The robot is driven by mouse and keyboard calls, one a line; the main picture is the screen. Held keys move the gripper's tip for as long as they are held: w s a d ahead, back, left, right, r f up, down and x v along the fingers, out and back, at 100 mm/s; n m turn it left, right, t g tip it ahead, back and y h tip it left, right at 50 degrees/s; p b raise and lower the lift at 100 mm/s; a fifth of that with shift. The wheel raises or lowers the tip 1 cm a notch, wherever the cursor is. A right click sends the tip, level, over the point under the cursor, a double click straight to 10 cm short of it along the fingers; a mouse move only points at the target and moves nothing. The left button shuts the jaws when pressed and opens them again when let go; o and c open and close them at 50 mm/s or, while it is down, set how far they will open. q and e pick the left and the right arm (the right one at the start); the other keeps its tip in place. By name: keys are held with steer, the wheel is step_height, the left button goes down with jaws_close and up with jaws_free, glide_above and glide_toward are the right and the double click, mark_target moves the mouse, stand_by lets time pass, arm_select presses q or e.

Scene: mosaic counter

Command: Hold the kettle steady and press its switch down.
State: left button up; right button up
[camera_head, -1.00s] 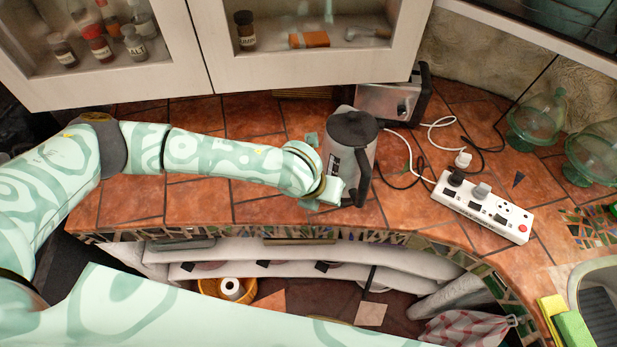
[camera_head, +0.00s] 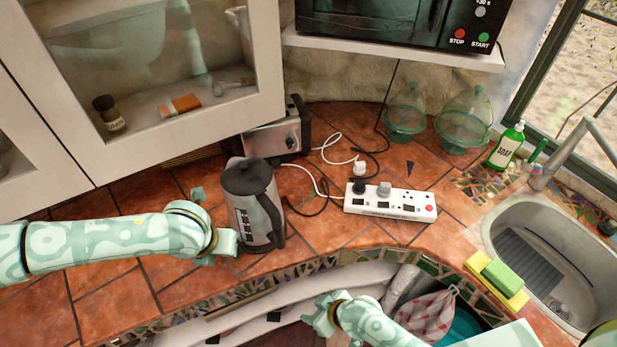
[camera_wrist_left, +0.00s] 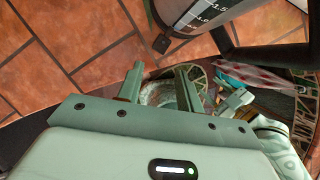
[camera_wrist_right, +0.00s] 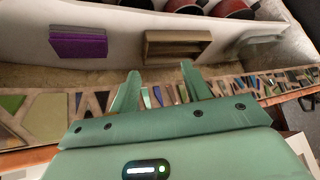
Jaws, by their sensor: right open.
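The kettle (camera_head: 257,207), silver with a dark lid and dark handle, stands upright on the tiled counter. In the left wrist view its lower body (camera_wrist_left: 190,15) shows at the top, with a small dark tab (camera_wrist_left: 161,44) at its foot that may be the switch. My left gripper (camera_head: 224,247) is just left of the kettle's lower side; its fingers (camera_wrist_left: 160,82) are apart with nothing between them. I cannot tell whether it touches the kettle. My right gripper (camera_head: 322,314) is open and empty, low in front of the counter edge; its fingers also show in the right wrist view (camera_wrist_right: 158,80).
A white power strip (camera_head: 390,203) with plugs and cables lies right of the kettle. A toaster (camera_head: 275,138) stands behind it. Glass domes (camera_head: 464,122), a soap bottle (camera_head: 507,146) and a sink (camera_head: 520,215) are further right. A wall cabinet (camera_head: 140,80) overhangs the back left.

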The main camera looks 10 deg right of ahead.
steer(key=w+a+r+n+y, duration=0.2)
steer(key=w+a+r+y, duration=0.1)
steer(key=w+a+r, duration=0.5)
steer(key=w+d+r, duration=0.2)
steer(key=w+d+r+h, duration=0.1)
steer(key=w+d+r, duration=0.1)
steer(key=d, duration=0.1)
steer(key=w+d+r+n+h, duration=0.1)
steer(key=w+d+r, duration=0.1)
steer(key=shift+d+r+g, duration=0.3)
steer(key=shift+d+g, duration=0.05)
steer(key=shift+g, duration=0.05)
steer(key=w+d+r, duration=0.2)
steer(key=w+r, duration=0.1)
steer(key=r, duration=0.1)
step_height(320, 180, up, 19)
steer(key=n+g+h, duration=0.1)
steer(key=n+g, duration=0.3)
steer(key=n, duration=0.2)
glide_above(281, 226)
steer(key=d, duration=0.6)
steer(key=x, duration=1.5)
steer(key=shift+w+d+f, duration=0.15)
steer(key=shift+d+f, duration=0.05)
steer(key=shift+f, duration=0.1)
jaws_close()
